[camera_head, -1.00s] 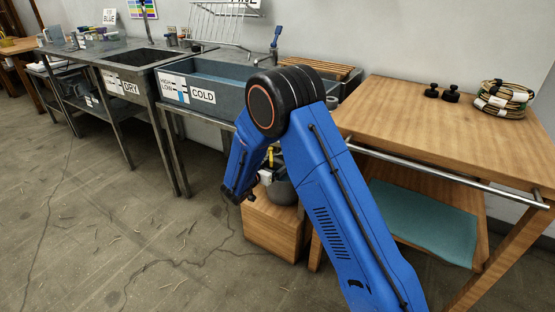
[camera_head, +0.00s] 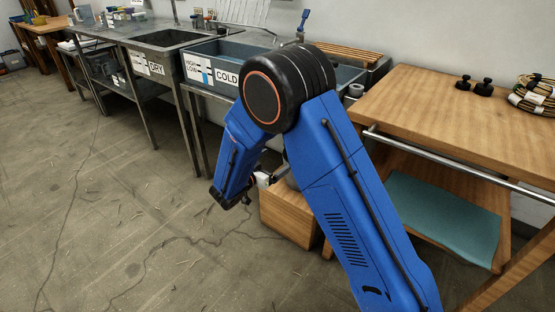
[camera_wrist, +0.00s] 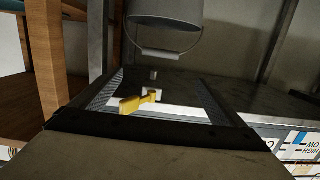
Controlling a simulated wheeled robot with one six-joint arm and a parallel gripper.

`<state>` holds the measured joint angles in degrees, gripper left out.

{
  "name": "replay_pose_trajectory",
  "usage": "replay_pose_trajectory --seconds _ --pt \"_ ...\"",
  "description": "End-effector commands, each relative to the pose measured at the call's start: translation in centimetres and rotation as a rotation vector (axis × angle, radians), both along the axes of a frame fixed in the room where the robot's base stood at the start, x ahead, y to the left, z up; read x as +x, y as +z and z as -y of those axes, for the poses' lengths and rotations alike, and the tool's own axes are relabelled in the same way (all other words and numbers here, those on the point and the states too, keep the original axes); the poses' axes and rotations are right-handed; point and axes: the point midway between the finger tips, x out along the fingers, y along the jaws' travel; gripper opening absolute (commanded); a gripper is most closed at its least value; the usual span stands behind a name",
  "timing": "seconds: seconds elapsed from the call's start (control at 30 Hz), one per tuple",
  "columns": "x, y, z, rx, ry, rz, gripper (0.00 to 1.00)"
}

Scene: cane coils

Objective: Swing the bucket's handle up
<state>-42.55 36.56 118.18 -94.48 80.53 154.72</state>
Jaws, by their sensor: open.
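The grey bucket (camera_wrist: 165,10) is at the top of the wrist view, cut off by the frame edge. Its wire handle with a pale grip (camera_wrist: 160,54) loops out past the bucket's lower edge in that picture. Label lettering there looks upside down, so the view seems turned over. My gripper (camera_wrist: 155,74) is open, its dark textured fingers left and right, and the handle lies beyond the fingertips. A yellow lever-like part (camera_wrist: 138,101) and a white patch show between the fingers. In the head view my gripper (camera_head: 228,200) is low, and my arm mostly hides the bucket.
A wooden box (camera_head: 288,217) stands on the floor behind my arm. A wooden table (camera_head: 430,115) with a metal rail (camera_head: 450,165) is on the right. The sink (camera_head: 225,85) marked COLD is behind.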

Motion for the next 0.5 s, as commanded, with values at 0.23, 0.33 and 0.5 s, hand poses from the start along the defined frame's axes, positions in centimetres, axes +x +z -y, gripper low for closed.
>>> replay_pose_trajectory --seconds 0.23,0.33,0.5 --pt "0.0 0.0 0.0 -0.007 0.001 -0.003 0.75" --pt "0.0 -0.4 0.0 -0.058 0.005 -0.031 0.51" --pt "0.0 -1.8 0.0 -0.306 0.016 -0.166 0.1"
